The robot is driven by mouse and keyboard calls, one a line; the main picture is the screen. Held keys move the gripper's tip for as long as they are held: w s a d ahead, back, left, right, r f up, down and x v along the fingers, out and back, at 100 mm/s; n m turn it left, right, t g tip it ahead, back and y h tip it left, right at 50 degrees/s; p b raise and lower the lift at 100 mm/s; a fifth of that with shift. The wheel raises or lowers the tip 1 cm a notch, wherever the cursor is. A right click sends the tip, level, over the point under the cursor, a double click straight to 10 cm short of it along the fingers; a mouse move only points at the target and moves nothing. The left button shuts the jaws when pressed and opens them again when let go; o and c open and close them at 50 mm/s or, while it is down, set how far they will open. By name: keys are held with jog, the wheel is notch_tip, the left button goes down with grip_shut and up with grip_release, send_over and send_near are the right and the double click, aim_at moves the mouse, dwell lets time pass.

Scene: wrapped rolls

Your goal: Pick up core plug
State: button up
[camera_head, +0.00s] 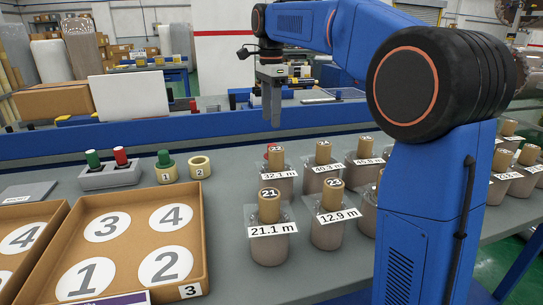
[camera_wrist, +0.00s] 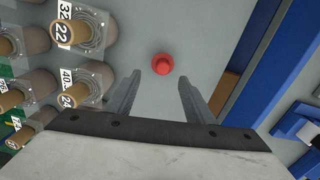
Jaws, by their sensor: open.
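A red core plug (camera_wrist: 162,65) stands on the grey table in the wrist view, round with a smaller knob on top. It lies beyond my gripper's fingertips, nearer the left finger. My gripper (camera_wrist: 172,88) is open and empty, its two grey fingers apart. In the head view my gripper (camera_head: 271,115) points down above the back of the table, behind the wrapped rolls. A bit of red shows there around the top of the 32.1 m roll (camera_head: 280,184); the rest is hidden. Red and green plugs also stand in a grey holder (camera_head: 110,177) at left.
Wrapped rolls (camera_head: 270,243) with length labels stand in rows at centre and right. A numbered cardboard tray (camera_head: 203,235) lies front left. Two tan rings (camera_head: 200,167) stand behind it, one with a green plug. A blue rail (camera_head: 180,130) runs along the back.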

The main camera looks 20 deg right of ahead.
notch_tip(320, 180, down, 8)
jog(key=shift+f, duration=0.2)
jog(key=shift+w+d+f, duration=0.15)
jog(key=shift+w+f, duration=0.05)
jog(key=shift+f, duration=1.15)
jog(key=shift+w+d+f, duration=0.1)
jog(key=shift+w+f, duration=0.1)
jog(key=shift+f, duration=1.1)
jog(key=c, duration=0.7)
